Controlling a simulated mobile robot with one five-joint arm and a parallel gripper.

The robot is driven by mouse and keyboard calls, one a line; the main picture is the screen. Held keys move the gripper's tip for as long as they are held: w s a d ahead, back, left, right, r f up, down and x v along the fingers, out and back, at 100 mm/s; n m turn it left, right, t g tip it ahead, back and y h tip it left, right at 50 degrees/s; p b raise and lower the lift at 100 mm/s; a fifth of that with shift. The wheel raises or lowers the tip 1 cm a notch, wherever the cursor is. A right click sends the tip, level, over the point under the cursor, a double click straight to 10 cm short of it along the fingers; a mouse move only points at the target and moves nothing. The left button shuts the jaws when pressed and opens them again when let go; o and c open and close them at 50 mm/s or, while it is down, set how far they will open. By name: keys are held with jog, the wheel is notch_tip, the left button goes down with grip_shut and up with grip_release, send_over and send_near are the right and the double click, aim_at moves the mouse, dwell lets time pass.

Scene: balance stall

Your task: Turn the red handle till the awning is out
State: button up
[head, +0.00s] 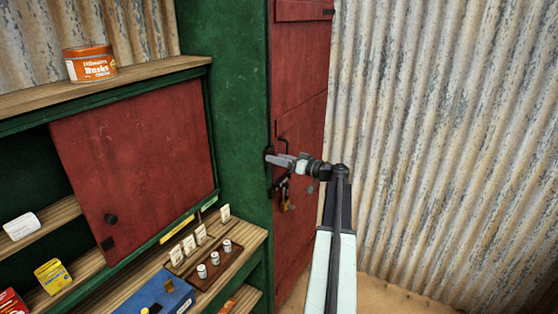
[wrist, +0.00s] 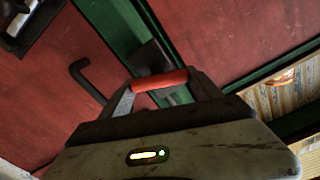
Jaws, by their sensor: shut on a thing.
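The red handle (wrist: 160,80) is a short red cylinder in the middle of the wrist view, lying between my two fingers. A dark block or bracket (wrist: 150,57) is just behind it. My gripper (head: 273,158) is shut on the red handle, at the edge of the green cabinet post beside the red door. In the head view my fingers hide the handle. The awning cannot be made out in either view.
A tall red door (head: 300,120) carries a dark bent rod (wrist: 82,72) close to my gripper, and a brass padlock (head: 287,198) hangs below. A green post (head: 235,110) and shelves with goods stand left. Corrugated wall (head: 440,140) is right, with bare floor below.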

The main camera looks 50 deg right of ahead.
jog(key=shift+m, duration=0.3)
jog(key=o, duration=1.4)
jog(key=v, duration=0.7)
jog(key=shift+s+d, duration=0.1)
jog(key=shift+s, duration=0.3)
